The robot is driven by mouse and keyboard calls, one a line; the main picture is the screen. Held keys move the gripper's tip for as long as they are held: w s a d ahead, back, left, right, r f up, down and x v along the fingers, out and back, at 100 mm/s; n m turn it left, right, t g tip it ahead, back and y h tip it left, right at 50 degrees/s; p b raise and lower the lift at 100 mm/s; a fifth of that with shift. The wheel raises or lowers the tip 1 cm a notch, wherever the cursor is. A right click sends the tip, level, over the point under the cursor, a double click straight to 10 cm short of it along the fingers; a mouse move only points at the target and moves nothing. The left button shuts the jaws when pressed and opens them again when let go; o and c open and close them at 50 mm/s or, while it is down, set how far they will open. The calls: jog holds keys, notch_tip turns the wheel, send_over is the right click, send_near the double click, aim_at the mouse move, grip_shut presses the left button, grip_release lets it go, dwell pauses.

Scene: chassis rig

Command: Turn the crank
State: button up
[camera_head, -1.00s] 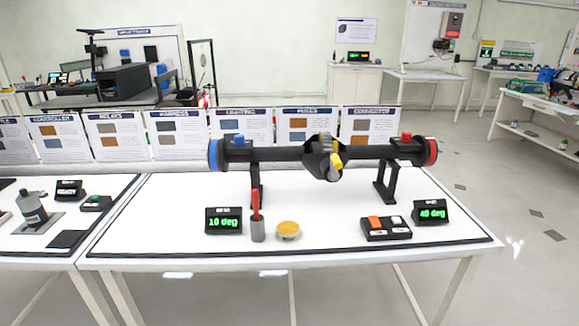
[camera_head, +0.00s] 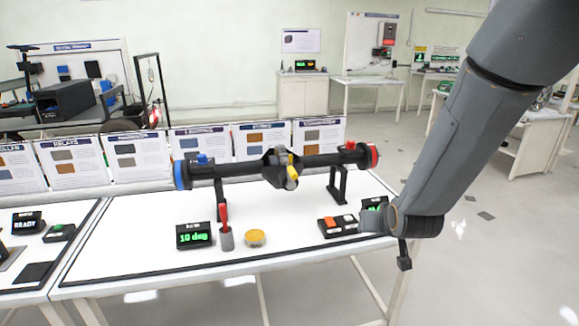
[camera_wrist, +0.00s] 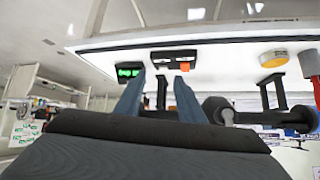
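A black axle assembly (camera_head: 235,167) stands on two black supports on the white table, with a blue left end (camera_head: 181,175) and a red right end (camera_head: 374,155). A yellow piece (camera_head: 292,177) sticks out of its central housing; I cannot tell for certain which part is the crank. The axle also shows upside down in the wrist view (camera_wrist: 250,118). My gripper (camera_wrist: 158,82) has two blue-grey fingers spread apart with nothing between them. It is over the table's right front, near the button box (camera_head: 338,226), apart from the axle.
My arm partly hides a second display (camera_head: 374,203). Panels (camera_head: 200,146) line the back.

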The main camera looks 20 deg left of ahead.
jog(key=w+a+r+n+t+y+p, duration=0.1)
jog(key=w+a+r+t+y+p, duration=0.15)
jog(key=a, duration=0.75)
jog(key=n+t+y+p, duration=0.1)
jog(key=t+y+p, duration=0.1)
jog(key=t+y, duration=0.2)
send_near(295, 177)
jog(key=x, duration=0.4)
jog(key=shift+w+a, duration=0.3)
jog(key=shift+w, duration=0.1)
jog(key=p+x, duration=0.2)
jog(key=x, duration=0.5)
